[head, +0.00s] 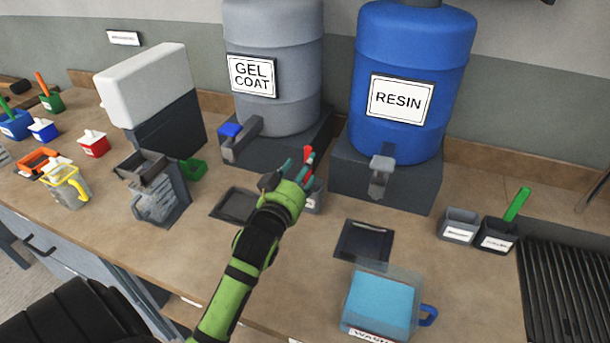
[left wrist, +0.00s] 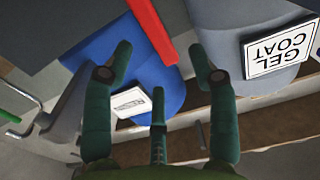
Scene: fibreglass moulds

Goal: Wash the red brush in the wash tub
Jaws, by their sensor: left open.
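The red brush (head: 308,154) shows only its upper handle at my left gripper (head: 294,172) in the head view, and its lower part is hidden behind the hand. In the left wrist view the red handle (left wrist: 152,28) lies at the top, between and beyond the spread fingers of my left gripper (left wrist: 161,50). The left gripper is open, and I cannot tell whether a finger touches the brush. A grey cup (head: 316,198) shows partly behind the hand. The clear wash tub (head: 345,322) with blue liquid (head: 383,298) and a blue handle stands at the front. My right gripper is not in view.
The grey gel coat drum (head: 285,112) and blue resin drum (head: 405,135) stand behind the hand, with taps facing forward. A dark flat tray (head: 363,240) lies behind the tub. Two cups (head: 459,226), one holding a green-handled tool (head: 517,204), stand right, beside a black grate (head: 570,290).

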